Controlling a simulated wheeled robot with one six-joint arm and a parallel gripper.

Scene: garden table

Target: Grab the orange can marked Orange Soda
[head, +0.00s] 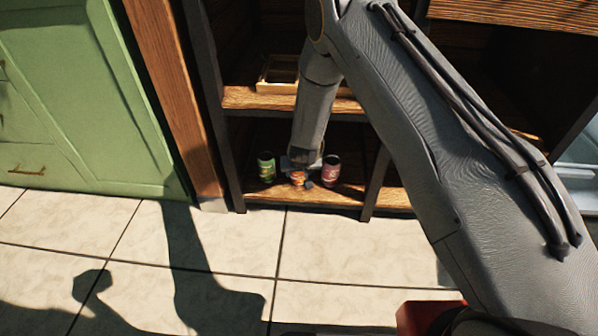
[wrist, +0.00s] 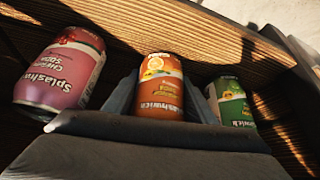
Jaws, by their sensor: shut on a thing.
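The orange can (head: 298,178) stands on the low wooden shelf between two other cans. In the wrist view the orange can (wrist: 160,88) shows an orange-fruit picture; its lettering appears upside down. My gripper (head: 301,170) reaches down into the shelf bay at this can. In the wrist view my gripper's fingers (wrist: 160,98) are on both sides of the orange can, shut on it. The can's lower part in the wrist view is hidden behind my gripper.
A pink can (head: 331,170) marked Splasha stands close on the right, and a green can (head: 266,167) close on the left. The lower shelf (head: 392,197) has dark uprights on both sides. A wooden tray (head: 277,75) sits on the shelf above.

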